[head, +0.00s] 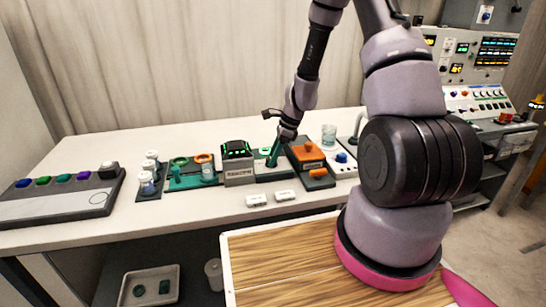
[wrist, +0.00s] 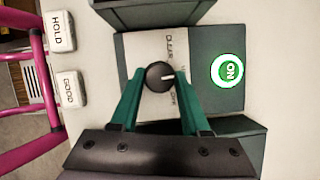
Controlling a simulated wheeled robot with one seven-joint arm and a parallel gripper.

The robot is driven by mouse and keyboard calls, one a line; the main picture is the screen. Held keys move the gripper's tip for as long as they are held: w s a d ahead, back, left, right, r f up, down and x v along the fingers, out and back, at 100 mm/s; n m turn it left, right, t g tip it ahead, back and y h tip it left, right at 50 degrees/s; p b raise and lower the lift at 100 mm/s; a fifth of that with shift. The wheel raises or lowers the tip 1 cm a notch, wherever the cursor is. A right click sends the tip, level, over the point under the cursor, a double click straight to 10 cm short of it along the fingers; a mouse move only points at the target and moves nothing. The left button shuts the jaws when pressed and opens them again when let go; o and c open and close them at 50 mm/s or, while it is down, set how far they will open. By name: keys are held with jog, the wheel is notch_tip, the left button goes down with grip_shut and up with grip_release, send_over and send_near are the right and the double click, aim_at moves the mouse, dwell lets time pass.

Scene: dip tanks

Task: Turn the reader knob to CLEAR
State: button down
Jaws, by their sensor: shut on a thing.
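The reader knob (wrist: 159,76) is round and black with a white pointer line. In the wrist view the line points right, away from the CLEAR label (wrist: 172,42), which lies above the knob on the light panel (wrist: 145,48). Other lettering to the right and below is partly hidden and hard to read. My gripper (wrist: 158,84) has its two green fingers shut on the knob, one on each side. In the head view my gripper (head: 273,158) reaches down to the reader from above, and the knob is hidden there.
A green ON button (wrist: 228,70) is right of the knob. HOLD (wrist: 59,31) and GOOD (wrist: 72,89) blocks lie to the left. In the head view, a box with green lights (head: 237,149) stands left of my gripper, and an orange-topped unit (head: 306,152) stands close on its right.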

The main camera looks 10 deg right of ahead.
jog(key=n+g, duration=0.1)
jog(key=n, duration=0.2)
jog(key=n+g, duration=0.1)
jog(key=n, duration=0.2)
jog(key=shift+w, duration=0.2)
jog(key=n+g+h, duration=0.1)
jog(key=n+g, duration=0.1)
jog(key=n, duration=0.2)
jog(key=shift+w+n, duration=0.1)
jog(key=shift+n, duration=0.3)
jog(key=shift+h, duration=0.3)
jog(key=shift+c, duration=1.9)
grip_release()
jog(key=v, duration=1)
jog(key=shift+r, duration=0.35)
jog(key=shift+w+d, duration=0.1)
